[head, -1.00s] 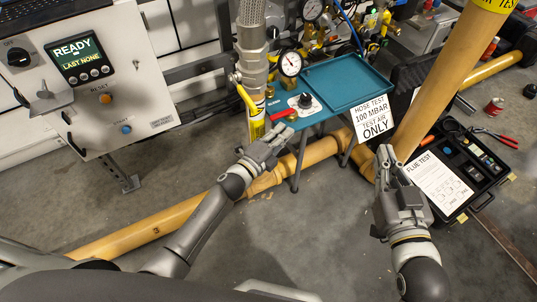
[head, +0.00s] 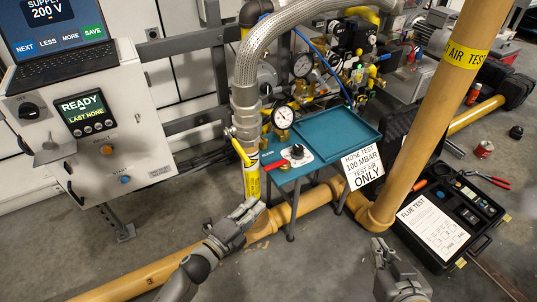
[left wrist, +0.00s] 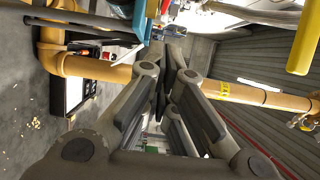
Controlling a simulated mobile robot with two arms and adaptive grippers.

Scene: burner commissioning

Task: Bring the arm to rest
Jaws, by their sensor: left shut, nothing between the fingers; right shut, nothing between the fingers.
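My left gripper (head: 246,212) is shut and empty in the head view. It hangs over the grey floor in front of the yellow pipe and left of the teal table's legs. In the left wrist view its fingers (left wrist: 165,70) are closed together with nothing held. My right gripper (head: 381,248) is shut and empty at the lower right of the head view, left of the open flue test case (head: 440,232). Neither gripper appears to touch anything.
The teal table (head: 335,128) with a gauge and red-handled valve stands ahead. A yellow pipe (head: 140,275) runs low across the floor, and another (head: 435,110) rises at right. The control cabinet (head: 140,140) and laptop (head: 60,40) are at left. Open floor lies between the grippers.

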